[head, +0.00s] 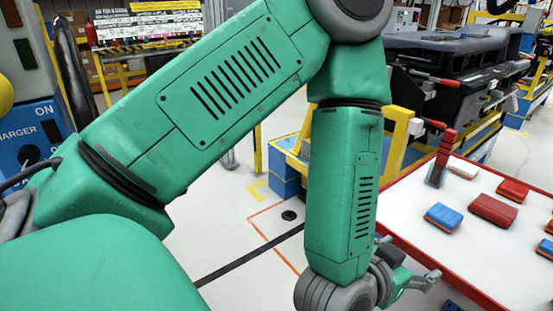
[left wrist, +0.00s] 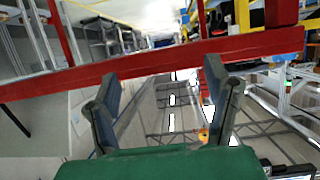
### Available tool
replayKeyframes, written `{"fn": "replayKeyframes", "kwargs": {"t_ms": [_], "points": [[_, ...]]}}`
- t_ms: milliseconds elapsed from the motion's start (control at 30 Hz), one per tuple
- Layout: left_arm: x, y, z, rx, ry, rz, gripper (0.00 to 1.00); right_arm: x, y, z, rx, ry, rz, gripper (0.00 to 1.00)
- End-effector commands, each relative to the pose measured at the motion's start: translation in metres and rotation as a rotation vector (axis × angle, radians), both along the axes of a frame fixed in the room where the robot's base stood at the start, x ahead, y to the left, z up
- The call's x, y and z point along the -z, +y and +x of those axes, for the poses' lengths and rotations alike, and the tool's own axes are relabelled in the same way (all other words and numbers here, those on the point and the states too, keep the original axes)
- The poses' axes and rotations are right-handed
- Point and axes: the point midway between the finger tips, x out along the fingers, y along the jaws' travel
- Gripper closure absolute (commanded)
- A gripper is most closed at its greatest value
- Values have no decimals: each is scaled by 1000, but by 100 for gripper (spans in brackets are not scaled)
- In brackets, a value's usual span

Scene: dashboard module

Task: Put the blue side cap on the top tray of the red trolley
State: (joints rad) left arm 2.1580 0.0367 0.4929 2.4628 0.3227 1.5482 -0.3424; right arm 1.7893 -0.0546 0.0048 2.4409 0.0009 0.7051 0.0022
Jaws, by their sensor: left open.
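A white, red-rimmed tray (head: 487,252) fills the right of the head view; I take it for the trolley's top tray. A blue block-like part (head: 443,217) lies on it, and another blue part (head: 545,247) lies at the right edge. I cannot tell which is the side cap. My left gripper (head: 408,258) is beside the tray's left rim, its fingers apart. In the left wrist view the gripper (left wrist: 163,105) has nothing between its fingertips, and a red bar (left wrist: 150,66) crosses beyond them. My right gripper is not in view.
Red parts (head: 493,209) and an upright red piece (head: 441,157) are on the tray. A small blue item (head: 452,305) shows below its left rim. Behind stand a yellow frame (head: 398,145) and black machinery (head: 450,60). A blue charger (head: 28,135) stands at left.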

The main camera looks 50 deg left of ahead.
Motion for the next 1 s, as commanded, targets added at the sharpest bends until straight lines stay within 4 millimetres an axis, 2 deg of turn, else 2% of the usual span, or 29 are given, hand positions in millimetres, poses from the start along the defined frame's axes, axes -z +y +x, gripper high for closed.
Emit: {"fn": "replayKeyframes", "kwargs": {"t_ms": [33,67,100,167,200,300,400,500,600,1000], "points": [[34,6,-12,16,99,4,29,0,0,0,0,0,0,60],[55,11,-20,28,166,3,29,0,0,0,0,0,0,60],[85,19,-36,41,268,4,29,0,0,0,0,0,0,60],[129,34,-65,53,431,7,29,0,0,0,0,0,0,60],[155,44,-87,58,540,11,29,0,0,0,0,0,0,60],[204,75,-145,47,789,29,29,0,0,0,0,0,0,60],[231,101,-194,26,982,50,29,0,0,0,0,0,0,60],[242,119,-225,7,1100,69,29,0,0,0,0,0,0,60],[245,126,-238,-3,1150,77,29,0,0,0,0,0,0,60],[245,126,-238,-3,1152,77,29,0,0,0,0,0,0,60]]}}
